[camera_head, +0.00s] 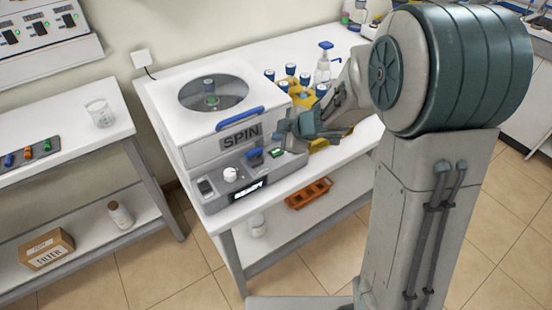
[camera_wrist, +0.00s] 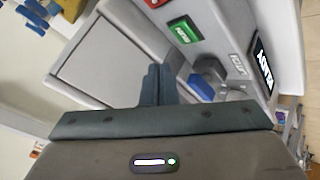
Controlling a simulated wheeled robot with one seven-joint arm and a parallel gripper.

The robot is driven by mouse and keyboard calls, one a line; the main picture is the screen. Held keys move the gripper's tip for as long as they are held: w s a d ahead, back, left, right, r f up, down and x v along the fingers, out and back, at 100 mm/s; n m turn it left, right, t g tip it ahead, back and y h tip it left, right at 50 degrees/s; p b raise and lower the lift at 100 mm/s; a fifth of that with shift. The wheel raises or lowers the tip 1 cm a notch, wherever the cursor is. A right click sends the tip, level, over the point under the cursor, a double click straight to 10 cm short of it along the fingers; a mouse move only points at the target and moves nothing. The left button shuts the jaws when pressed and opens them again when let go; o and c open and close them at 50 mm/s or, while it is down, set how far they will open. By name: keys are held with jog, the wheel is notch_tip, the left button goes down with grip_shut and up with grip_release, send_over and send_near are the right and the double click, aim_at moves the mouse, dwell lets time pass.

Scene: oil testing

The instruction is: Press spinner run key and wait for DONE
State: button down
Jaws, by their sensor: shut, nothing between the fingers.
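The spinner (camera_head: 192,152), a white box marked SPIN, stands on the white bench. Its round lid window (camera_head: 238,95) shows a blue-capped item inside, and a blue handle (camera_head: 240,118) runs along the lid's front. The front panel display (camera_head: 248,190) reads READY; it also shows in the wrist view (camera_wrist: 262,62). A green key (camera_wrist: 186,28) sits on the panel beside a blue-tipped lever (camera_wrist: 200,88). My gripper (camera_head: 281,137) is shut and empty at the spinner's right front corner. In the wrist view its fingertips (camera_wrist: 157,70) are apart from the green key.
A yellow rack (camera_head: 305,99) with several blue-capped bottles and a pump bottle (camera_head: 324,62) stand right of the spinner, near my arm. An orange tray (camera_head: 308,193) lies on the shelf below. A beaker (camera_head: 100,114) stands on the left bench.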

aim_at(279, 153)
jog(key=shift+f+b, duration=0.55)
jog(key=shift+f, duration=0.75)
jog(key=shift+f, duration=0.2)
dwell(0.8)
jog(key=shift+f, duration=0.25)
